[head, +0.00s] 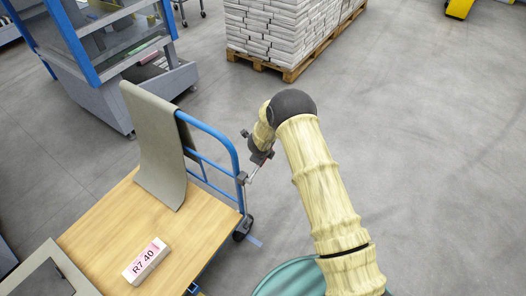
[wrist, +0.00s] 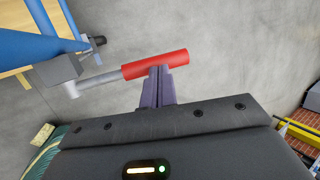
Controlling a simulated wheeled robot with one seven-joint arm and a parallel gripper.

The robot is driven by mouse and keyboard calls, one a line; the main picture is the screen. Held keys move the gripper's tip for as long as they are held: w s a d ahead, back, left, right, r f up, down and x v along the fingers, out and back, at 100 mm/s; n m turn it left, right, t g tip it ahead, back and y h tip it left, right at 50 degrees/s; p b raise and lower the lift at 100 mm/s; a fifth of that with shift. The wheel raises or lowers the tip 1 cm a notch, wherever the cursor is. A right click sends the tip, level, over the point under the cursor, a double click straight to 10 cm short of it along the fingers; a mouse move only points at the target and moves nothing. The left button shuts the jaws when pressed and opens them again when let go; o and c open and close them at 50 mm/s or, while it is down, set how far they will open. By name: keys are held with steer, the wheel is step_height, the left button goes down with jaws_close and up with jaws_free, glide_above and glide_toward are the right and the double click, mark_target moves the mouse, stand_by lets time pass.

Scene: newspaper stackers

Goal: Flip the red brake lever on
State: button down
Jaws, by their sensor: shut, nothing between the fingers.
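The brake lever has a red grip (wrist: 155,64) on a grey metal shaft (wrist: 98,82), which joins a dark grey block on the cart's blue tube. The lever sticks out sideways, close to level in the wrist view. My gripper (wrist: 160,72) is shut and empty. Its fingertips are right at the lower edge of the red grip, near its middle. I cannot tell whether they touch it. In the head view my gripper (head: 260,156) is beside the cart's blue handle, and the red grip cannot be made out there.
The cart has a wooden deck (head: 95,228), a blue handle frame (head: 218,136) and a draped grey sheet (head: 150,140). A labelled bundle (head: 146,260) lies on the deck. A pallet of newspapers (head: 270,30) stands behind. Floor to the right is mostly clear.

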steer(key=shift+w+d+f, duration=0.2)
steer(key=shift+w+f, duration=0.05)
steer(key=shift+f, duration=0.3)
steer(key=shift+d+f, duration=0.1)
steer(key=shift+d, duration=0.1)
steer(key=w+r+p+v, duration=0.1)
steer(key=w+v, duration=0.1)
steer(key=v, duration=1.2)
steer(key=shift+w+d+r, duration=0.3)
steer(key=shift+d, duration=0.15)
